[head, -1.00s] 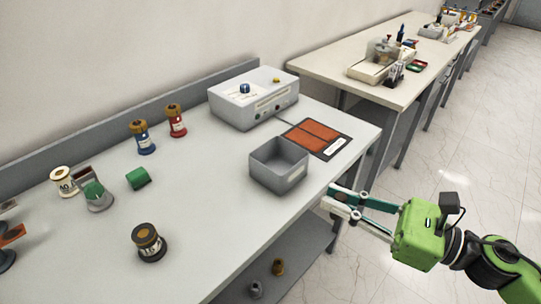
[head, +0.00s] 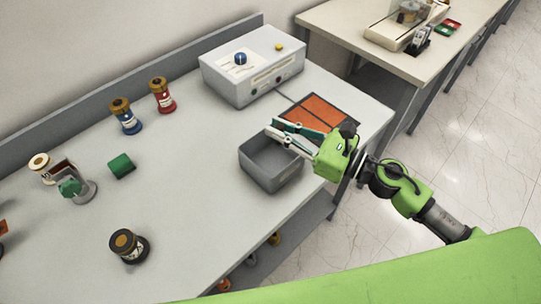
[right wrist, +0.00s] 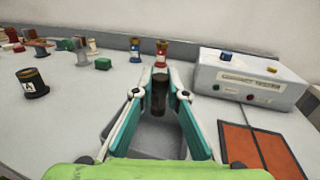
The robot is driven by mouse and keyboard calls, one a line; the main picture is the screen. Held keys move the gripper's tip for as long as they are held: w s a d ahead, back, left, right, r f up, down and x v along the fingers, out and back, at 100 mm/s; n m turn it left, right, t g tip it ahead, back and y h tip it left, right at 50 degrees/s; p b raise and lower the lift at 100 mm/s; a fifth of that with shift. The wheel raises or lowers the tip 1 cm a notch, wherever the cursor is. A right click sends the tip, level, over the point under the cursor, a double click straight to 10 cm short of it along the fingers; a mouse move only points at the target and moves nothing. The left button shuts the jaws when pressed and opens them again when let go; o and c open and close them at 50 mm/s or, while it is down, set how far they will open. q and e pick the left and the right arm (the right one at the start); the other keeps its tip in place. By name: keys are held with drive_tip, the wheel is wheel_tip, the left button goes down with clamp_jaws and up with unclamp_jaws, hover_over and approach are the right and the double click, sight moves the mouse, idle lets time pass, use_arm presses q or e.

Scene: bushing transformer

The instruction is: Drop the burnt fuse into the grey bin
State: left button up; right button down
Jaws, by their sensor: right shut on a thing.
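The grey bin (head: 272,182) is an open box near the front right edge of the table. Its inside shows below the fingers in the right wrist view (right wrist: 142,140). My right gripper (head: 272,128) reaches in from the right, with its fingers above the bin's far side. In the right wrist view my right gripper (right wrist: 159,88) is shut on a dark, cylindrical burnt fuse (right wrist: 159,98), which hangs between the fingertips over the bin. The fuse cannot be made out in the head view. My left gripper is not in view.
A grey tester box (head: 252,68) stands behind the bin, beside an orange panel mat (head: 318,108). Blue (head: 127,118) and red (head: 163,97) fuses stand at the back left. A black-bodied fuse (head: 129,247), a green block (head: 121,166) and a grey holder (head: 83,188) stand farther left.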

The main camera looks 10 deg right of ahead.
wheel_tip(320, 180, down, 4)
drive_tip(key=shift+w+r+b, duration=0.1)
drive_tip(key=shift+b, duration=1.15)
drive_tip(key=shift+d+f+b, duration=0.1)
drive_tip(key=shift+f+b, duration=0.35)
drive_tip(key=shift+f, duration=0.15)
drive_tip(key=c, duration=1.9)
unclamp_jaws()
drive_tip(key=v, duration=1.2)
